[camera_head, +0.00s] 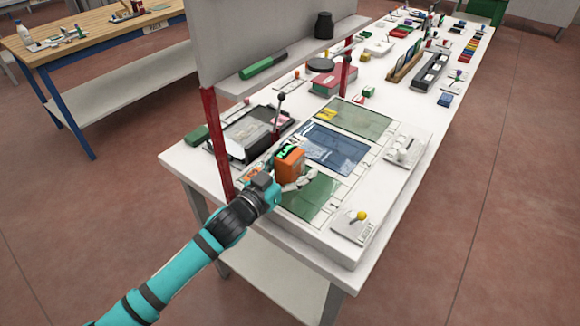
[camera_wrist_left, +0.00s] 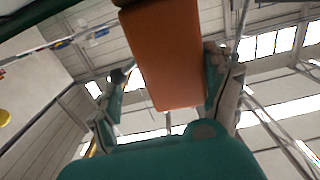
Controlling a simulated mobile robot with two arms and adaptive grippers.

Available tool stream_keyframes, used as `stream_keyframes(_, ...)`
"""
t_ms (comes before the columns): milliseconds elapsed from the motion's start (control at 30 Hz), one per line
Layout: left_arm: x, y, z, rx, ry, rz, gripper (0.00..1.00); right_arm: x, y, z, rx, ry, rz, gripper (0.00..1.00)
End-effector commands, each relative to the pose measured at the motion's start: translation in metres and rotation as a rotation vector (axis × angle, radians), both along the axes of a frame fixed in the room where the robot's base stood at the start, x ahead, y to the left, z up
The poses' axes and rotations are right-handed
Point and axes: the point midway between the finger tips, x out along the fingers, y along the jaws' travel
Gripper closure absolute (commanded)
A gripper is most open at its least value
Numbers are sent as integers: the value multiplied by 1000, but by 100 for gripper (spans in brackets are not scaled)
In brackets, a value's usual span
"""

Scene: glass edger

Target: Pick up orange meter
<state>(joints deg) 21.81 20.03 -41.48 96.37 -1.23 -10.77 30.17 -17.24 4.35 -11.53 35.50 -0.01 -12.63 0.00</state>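The orange meter (camera_head: 289,166) stands at the near left part of the workbench, its dark face with green marks turned up. My left gripper (camera_head: 276,183) is right at it, reaching in from the left. In the left wrist view the orange meter (camera_wrist_left: 168,52) lies between the two fingers of my left gripper (camera_wrist_left: 170,75). A narrow gap shows beside the left-hand finger; the right-hand finger looks very close to the meter, and contact is unclear. The fingers are spread. The meter's lower part is partly hidden in the head view. My right gripper is not in view.
A green mat (camera_head: 312,198), a blue mat (camera_head: 337,148) and a small board with a yellow knob (camera_head: 361,215) lie close by. A black tray (camera_head: 245,133) lies behind.

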Motion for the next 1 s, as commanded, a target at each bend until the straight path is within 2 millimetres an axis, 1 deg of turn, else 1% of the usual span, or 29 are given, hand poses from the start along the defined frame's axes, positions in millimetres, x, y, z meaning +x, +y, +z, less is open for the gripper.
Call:
stream_keyframes(33,0,0,-1,2,2,1,35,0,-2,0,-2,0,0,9)
stream_keyframes(67,0,0,-2,2,3,1,39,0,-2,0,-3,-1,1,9)
stream_keyframes(500,0,0,0,1,1,1,97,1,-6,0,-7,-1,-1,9)
stream_keyframes(533,0,0,0,1,1,1,100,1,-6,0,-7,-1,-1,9)
stream_keyframes(767,0,0,1,0,0,0,100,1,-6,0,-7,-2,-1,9)
stream_keyframes(867,0,0,7,0,-2,0,100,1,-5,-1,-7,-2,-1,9)
stream_keyframes(1000,0,0,20,0,-4,-1,100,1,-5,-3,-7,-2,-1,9)
